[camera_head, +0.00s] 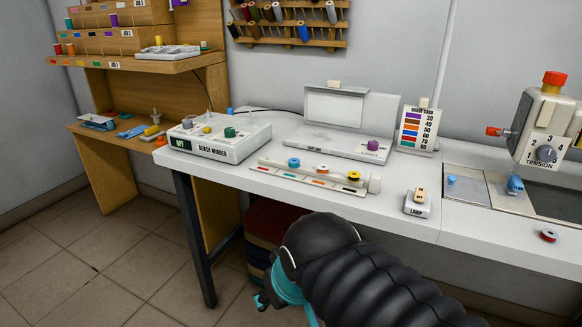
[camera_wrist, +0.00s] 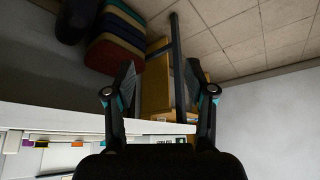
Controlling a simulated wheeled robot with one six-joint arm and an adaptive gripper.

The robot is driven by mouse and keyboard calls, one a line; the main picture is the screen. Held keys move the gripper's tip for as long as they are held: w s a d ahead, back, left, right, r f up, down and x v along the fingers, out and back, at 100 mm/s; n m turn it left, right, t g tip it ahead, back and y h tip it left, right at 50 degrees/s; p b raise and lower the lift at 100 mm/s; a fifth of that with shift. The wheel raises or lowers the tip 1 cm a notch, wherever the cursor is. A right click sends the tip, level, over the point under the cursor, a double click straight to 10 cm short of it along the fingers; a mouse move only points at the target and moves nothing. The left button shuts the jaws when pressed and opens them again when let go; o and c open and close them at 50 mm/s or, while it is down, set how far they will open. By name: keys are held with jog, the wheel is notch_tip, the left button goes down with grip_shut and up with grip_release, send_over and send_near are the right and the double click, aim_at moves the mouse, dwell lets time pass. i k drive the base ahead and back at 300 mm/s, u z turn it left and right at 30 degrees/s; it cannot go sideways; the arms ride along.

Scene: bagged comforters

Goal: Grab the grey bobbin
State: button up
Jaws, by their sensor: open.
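I cannot clearly make out a grey bobbin. In the head view, blue (camera_head: 294,162), orange (camera_head: 323,168) and yellow (camera_head: 353,176) bobbins sit in a row on a white rack (camera_head: 270,165) on the table. A red bobbin (camera_head: 548,235) lies alone at the table's right front. My gripper's fingers (camera_wrist: 160,80) are spread and empty in the wrist view. In the head view my arm hides much of the gripper, which is low in front of the table's front edge, away from the bobbins.
The white table (camera_head: 370,213) carries a bench winder (camera_head: 220,138), a scale-like device (camera_head: 335,141), a lamp switch (camera_head: 417,204) and a sewing machine (camera_head: 545,125). Wooden shelves (camera_head: 140,65) stand at left. Folded stacked fabrics (camera_wrist: 115,40) lie under the table. Tiled floor is free at left.

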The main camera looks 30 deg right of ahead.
aim_at(548, 235)
jog(key=u, duration=0.05)
jog(key=k, duration=0.45)
jog(key=z, duration=0.8)
jog(key=i, duration=0.25)
jog(key=z, duration=1.5)
